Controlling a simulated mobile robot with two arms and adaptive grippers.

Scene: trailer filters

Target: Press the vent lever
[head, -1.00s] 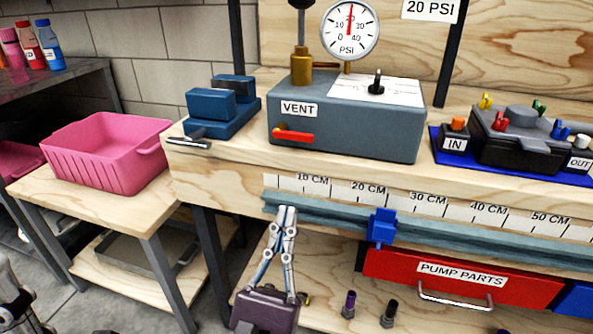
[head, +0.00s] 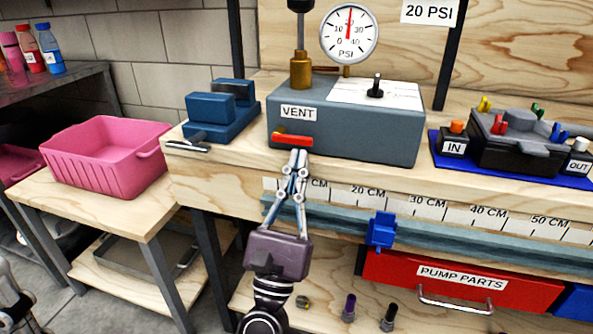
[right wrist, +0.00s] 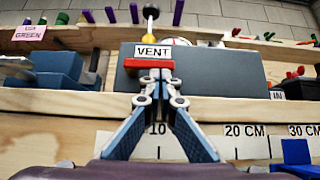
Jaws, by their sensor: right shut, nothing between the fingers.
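The vent lever (head: 293,140) is a red bar low on the front of a grey box (head: 350,133), under the VENT label (head: 298,112). It lies nearly level. My right gripper (head: 298,155) is shut and empty, with its fingertips just below the lever in the head view. In the right wrist view the lever (right wrist: 148,64) sits directly beyond the tips of the gripper (right wrist: 158,76). I cannot tell whether they touch. A gauge (head: 349,33) above the box reads about 20 PSI. My left gripper is not clearly in view; only a bit of arm shows at the lower left.
A blue vise (head: 220,110) stands left of the box. A black block with coloured fittings (head: 520,140) stands at the right on a blue mat. A ruler strip (head: 425,202) and a blue slider (head: 381,230) run along the bench front. A pink bin (head: 100,160) is at the left.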

